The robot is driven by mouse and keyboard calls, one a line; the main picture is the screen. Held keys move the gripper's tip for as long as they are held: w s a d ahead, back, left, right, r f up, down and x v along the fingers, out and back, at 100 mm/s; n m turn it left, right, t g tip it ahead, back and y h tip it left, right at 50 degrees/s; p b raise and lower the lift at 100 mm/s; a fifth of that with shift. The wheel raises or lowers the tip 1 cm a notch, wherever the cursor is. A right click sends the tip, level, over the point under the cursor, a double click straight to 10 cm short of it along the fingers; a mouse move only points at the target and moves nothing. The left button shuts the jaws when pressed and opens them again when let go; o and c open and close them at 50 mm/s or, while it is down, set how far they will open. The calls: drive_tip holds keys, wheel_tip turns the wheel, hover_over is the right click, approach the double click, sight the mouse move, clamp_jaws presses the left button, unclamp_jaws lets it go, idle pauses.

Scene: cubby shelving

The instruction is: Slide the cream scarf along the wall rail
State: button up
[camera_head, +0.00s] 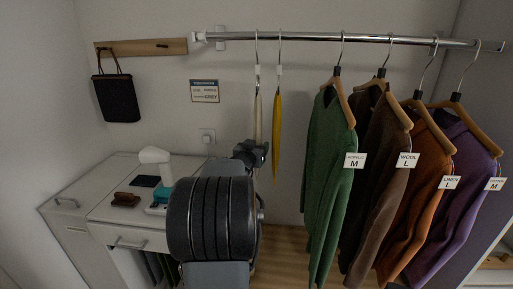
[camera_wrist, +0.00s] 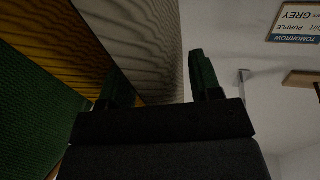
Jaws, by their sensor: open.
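The cream scarf (camera_head: 258,118) hangs by a hook at the left part of the wall rail (camera_head: 340,38). The yellow scarf (camera_head: 277,125) hangs just right of it. My gripper (camera_head: 251,152) is at the cream scarf's lower part, with my arm hiding what is below. In the wrist view, my gripper (camera_wrist: 158,64) is open. The cream scarf (camera_wrist: 138,35) shows beyond and between its two fingers, and the yellow scarf (camera_wrist: 62,38) is to the left. I cannot tell whether a finger touches the cream scarf.
Right of the scarves hang a green sweater (camera_head: 328,150), brown (camera_head: 380,175), orange (camera_head: 425,170) and purple (camera_head: 455,185) ones, with tags. A wall sign (camera_head: 205,91) names grey and purple. A black bag (camera_head: 117,98) hangs left. The rail between yellow scarf and green sweater is free.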

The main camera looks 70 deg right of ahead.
drive_tip(key=a, duration=1.3)
drive_tip(key=shift+s+a+b, duration=0.35)
drive_tip(key=shift+a, duration=0.05)
drive_tip(key=w+a+f+n+t+y, duration=0.75)
drive_tip(key=w+a+f+y, duration=0.3)
drive_tip(key=w+a, duration=0.2)
drive_tip(key=s+a+f+n+g+y, duration=0.1)
drive_tip(key=a+n, duration=0.4)
drive_tip(key=a, duration=0.8)
drive_tip(key=s+a+f+n+g+y+p, duration=0.1)
drive_tip(key=s+a+n+g+y, duration=0.2)
drive_tip(key=a, duration=1)
drive_tip(key=s+n+y, duration=0.1)
drive_tip(key=n+y, duration=0.1)
drive_tip(key=y, duration=0.1)
drive_tip(key=shift+g+y, duration=0.25)
